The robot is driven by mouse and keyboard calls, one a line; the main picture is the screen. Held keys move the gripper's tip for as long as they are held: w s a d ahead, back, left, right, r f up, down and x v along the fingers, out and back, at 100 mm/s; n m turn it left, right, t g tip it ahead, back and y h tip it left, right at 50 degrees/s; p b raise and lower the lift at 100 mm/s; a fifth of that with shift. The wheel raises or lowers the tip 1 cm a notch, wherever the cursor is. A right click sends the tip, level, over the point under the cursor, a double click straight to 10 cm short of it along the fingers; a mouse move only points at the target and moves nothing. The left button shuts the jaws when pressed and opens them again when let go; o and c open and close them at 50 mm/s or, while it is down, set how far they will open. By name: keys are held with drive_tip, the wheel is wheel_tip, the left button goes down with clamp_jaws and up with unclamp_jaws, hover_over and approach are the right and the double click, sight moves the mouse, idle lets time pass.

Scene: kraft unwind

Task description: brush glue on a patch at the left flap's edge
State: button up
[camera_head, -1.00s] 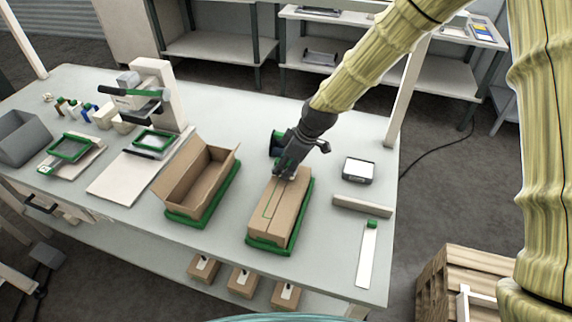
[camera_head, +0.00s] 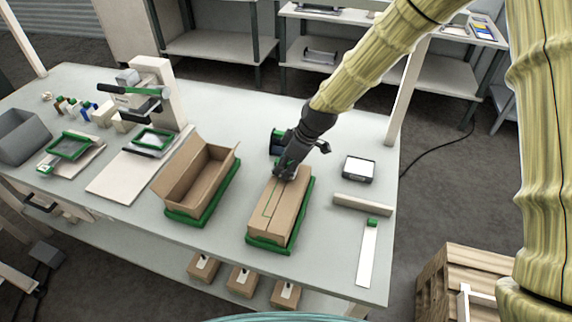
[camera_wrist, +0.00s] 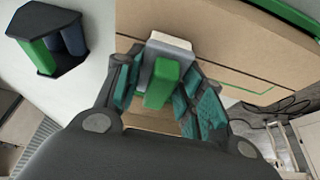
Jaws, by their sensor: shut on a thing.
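A closed cardboard box (camera_head: 290,218) sits in a green tray (camera_head: 268,246) at the middle of the table. A thin green outline marks a patch (camera_head: 271,202) on its left flap, beside the centre seam. My gripper (camera_head: 286,171) is over the far end of this box. In the wrist view my gripper (camera_wrist: 160,90) is shut on a brush (camera_wrist: 163,84) with a green handle and a pale, wide head. The brush head is at or just above the cardboard (camera_wrist: 225,40); I cannot tell whether it touches.
An open cardboard box (camera_head: 184,191) in a green tray stands to the left. A green and dark holder (camera_head: 276,142) stands behind my gripper and shows in the wrist view (camera_wrist: 48,38). A scale-like device (camera_head: 359,169) and a pale bar (camera_head: 362,205) lie to the right.

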sight(278, 183)
drive_tip(key=shift+f, duration=0.15)
drive_tip(key=shift+s, duration=0.1)
drive_tip(key=shift+s+a, duration=0.25)
drive_tip(key=shift+s, duration=0.45)
drive_tip(key=shift+s, duration=0.1)
drive_tip(key=shift+s+a, duration=0.2)
drive_tip(key=shift+s, duration=0.55)
drive_tip(key=shift+s, duration=0.1)
drive_tip(key=shift+s, duration=0.15)
drive_tip(key=shift+s+a, duration=0.25)
drive_tip(key=shift+s, duration=0.25)
drive_tip(key=shift+s, duration=0.15)
